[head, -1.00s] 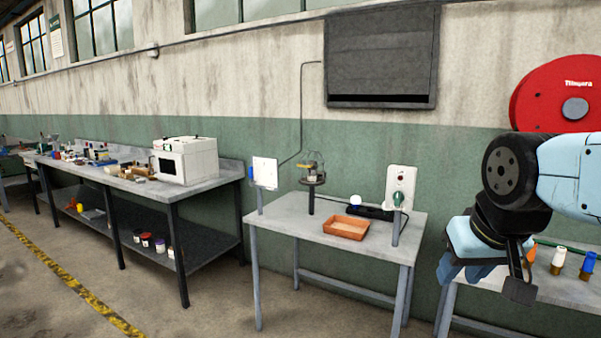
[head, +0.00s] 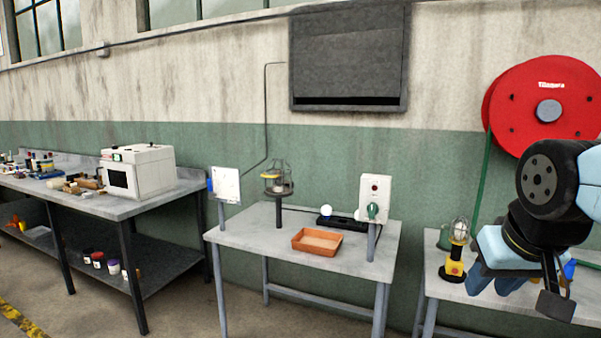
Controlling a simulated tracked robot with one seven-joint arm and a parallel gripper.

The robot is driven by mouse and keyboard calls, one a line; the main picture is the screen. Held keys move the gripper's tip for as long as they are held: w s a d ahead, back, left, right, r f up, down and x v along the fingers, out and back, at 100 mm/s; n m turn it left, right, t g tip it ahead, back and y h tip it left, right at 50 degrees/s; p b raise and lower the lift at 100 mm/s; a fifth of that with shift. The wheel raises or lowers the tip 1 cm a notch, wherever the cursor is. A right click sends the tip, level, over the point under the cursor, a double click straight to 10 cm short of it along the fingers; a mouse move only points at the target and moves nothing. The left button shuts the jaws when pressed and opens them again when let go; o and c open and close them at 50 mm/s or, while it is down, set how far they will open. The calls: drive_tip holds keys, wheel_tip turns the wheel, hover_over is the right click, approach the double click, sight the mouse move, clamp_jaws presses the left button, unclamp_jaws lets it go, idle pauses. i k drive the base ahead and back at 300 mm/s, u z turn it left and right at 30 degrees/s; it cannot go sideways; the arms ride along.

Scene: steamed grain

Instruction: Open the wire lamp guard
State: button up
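A caged lamp with a wire guard (head: 283,166) stands on a small round platform on a dark post, on the middle table. A yellow part shows inside the wires. The guard is too small to tell its latch or hinge.
A yellow hand lamp (head: 455,262) stands on the right table. Floor shows before the middle table.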

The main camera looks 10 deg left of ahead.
sight(264, 175)
drive_tip(key=z, duration=0.15)
drive_tip(key=i, duration=1.3)
drive_tip(key=u, duration=0.35)
